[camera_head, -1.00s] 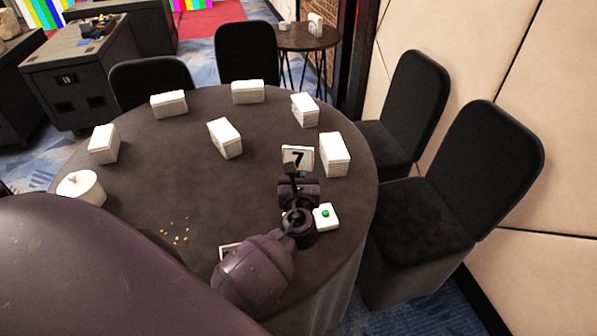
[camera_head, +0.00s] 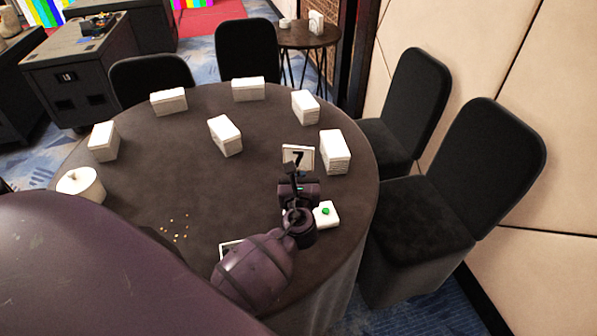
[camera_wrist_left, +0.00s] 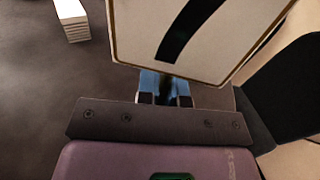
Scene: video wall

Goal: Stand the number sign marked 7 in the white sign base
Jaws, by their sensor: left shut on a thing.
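The number sign (camera_head: 298,157) is a pale plate with a dark 7, held up over the right part of the round table. My left gripper (camera_head: 292,179) is shut on its lower end. In the left wrist view the sign plate (camera_wrist_left: 190,35) rises close in front of my left gripper (camera_wrist_left: 164,97), with part of the 7 visible. A small white block with a green spot (camera_head: 326,213) lies on the table just right of my left wrist. I cannot tell whether it is the sign base. My right gripper is not in view.
Several white stacks (camera_head: 225,137) stand across the dark round table (camera_head: 165,135); one (camera_head: 335,152) is close right of the sign. A white round pot (camera_head: 80,185) and small scattered bits (camera_head: 177,228) are at left. A white-edged thing (camera_head: 230,247) is partly hidden by my arm. Black chairs surround the table.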

